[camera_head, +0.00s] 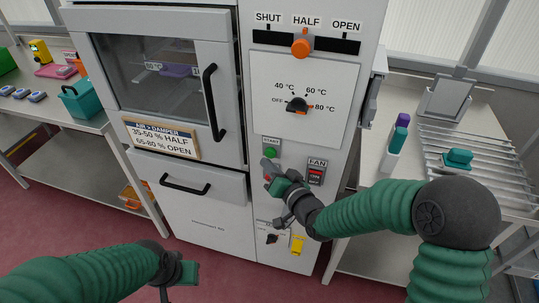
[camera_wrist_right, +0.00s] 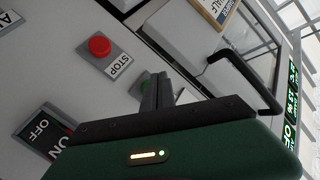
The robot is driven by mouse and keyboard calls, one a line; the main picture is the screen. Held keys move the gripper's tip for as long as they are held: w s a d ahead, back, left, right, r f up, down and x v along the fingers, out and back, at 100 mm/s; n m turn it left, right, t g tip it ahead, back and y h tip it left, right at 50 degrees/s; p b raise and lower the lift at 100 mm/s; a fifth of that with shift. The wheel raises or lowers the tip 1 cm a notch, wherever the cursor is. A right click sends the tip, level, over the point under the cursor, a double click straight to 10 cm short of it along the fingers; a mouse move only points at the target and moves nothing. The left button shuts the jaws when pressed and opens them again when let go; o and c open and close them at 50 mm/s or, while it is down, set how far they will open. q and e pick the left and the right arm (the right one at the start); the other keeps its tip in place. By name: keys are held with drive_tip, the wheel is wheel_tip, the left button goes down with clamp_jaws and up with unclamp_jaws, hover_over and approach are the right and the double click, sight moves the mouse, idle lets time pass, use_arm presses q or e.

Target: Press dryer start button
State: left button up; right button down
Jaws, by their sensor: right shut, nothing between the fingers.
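The dryer (camera_head: 222,222) is a tall white cabinet. Its green start button (camera_head: 270,153) sits under a START label on the control panel. My right gripper (camera_head: 270,172) is shut and empty, just below the button in the head view. In the right wrist view the shut fingers (camera_wrist_right: 157,92) partly cover a green button (camera_wrist_right: 146,82); I cannot tell whether they touch it. The red stop button (camera_wrist_right: 99,46) shows beside its STOP label, clear of the fingers. My left gripper (camera_head: 182,272) is low at the front, away from the dryer; its fingers are unclear.
A FAN switch (camera_head: 316,172) is right of the right gripper. Above are a temperature dial (camera_head: 297,104) and an orange damper knob (camera_head: 301,45) at HALF. The dryer door handle (camera_head: 214,102) sticks out at left. Benches stand on both sides, the right one with a wire rack (camera_head: 480,165).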

drive_tip(key=shift+w, duration=0.1)
drive_tip(key=shift+w+d, duration=0.2)
drive_tip(key=shift+w, duration=0.05)
drive_tip(key=shift+w+d+r, duration=0.1)
drive_tip(key=shift+w+d, duration=0.05)
drive_tip(key=shift+w, duration=0.4)
idle(0.9)
drive_tip(key=shift+s, duration=0.1)
drive_tip(key=shift+s+a, duration=0.3)
drive_tip(key=shift+s, duration=0.55)
drive_tip(key=s, duration=0.1)
drive_tip(key=s+a, duration=0.1)
drive_tip(key=s, duration=0.2)
drive_tip(key=shift+s+a, duration=0.3)
drive_tip(key=shift+s, duration=0.1)
idle(0.4)
